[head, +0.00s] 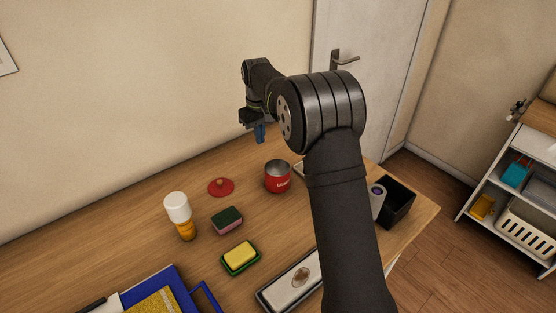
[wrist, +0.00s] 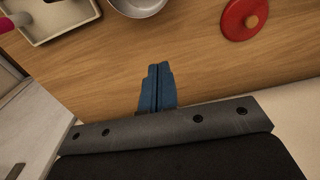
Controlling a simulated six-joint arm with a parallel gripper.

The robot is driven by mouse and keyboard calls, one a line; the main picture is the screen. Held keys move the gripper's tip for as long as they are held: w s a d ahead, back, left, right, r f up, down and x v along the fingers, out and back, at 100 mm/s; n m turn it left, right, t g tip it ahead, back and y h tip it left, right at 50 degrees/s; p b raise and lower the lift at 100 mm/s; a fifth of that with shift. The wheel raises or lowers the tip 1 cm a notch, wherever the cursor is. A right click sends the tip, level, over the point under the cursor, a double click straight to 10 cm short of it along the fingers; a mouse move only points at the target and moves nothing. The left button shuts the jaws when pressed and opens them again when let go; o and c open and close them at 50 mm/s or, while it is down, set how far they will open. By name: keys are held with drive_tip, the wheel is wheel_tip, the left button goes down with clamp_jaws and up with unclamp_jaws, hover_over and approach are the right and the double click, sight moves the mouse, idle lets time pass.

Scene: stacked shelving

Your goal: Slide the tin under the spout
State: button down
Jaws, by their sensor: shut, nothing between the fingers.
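A red tin (head: 277,180) with an open top and grey inside stands upright on the wooden table. In the wrist view the rim of what looks like the tin (wrist: 137,6) is cut off by the top edge. My gripper (head: 260,135) hangs above the table behind the tin, apart from it. In the wrist view its blue fingers (wrist: 157,88) are together with nothing between them. I cannot make out a spout in either view; my arm hides part of the table.
A red lid (head: 221,187) lies left of the tin. A white-capped bottle (head: 180,215), a dark-topped sponge (head: 227,220) and a yellow sponge on a green dish (head: 240,257) stand nearer. A black bin (head: 397,203) is at right. A pale tray (wrist: 62,30) shows in the wrist view.

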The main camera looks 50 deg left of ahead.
sight(295, 204)
drive_tip(key=f, duration=0.9)
drive_tip(key=shift+a+f, duration=0.25)
drive_tip(key=shift+f, duration=0.15)
drive_tip(key=d, duration=0.2)
drive_tip(key=shift+s+d+f, duration=0.1)
drive_tip(key=shift+d+f, duration=0.2)
drive_tip(key=shift+f, duration=0.05)
drive_tip(key=shift+d, duration=0.7)
drive_tip(key=d, duration=1.5)
drive_tip(key=shift+s+d, duration=0.15)
drive_tip(key=shift+s, duration=0.2)
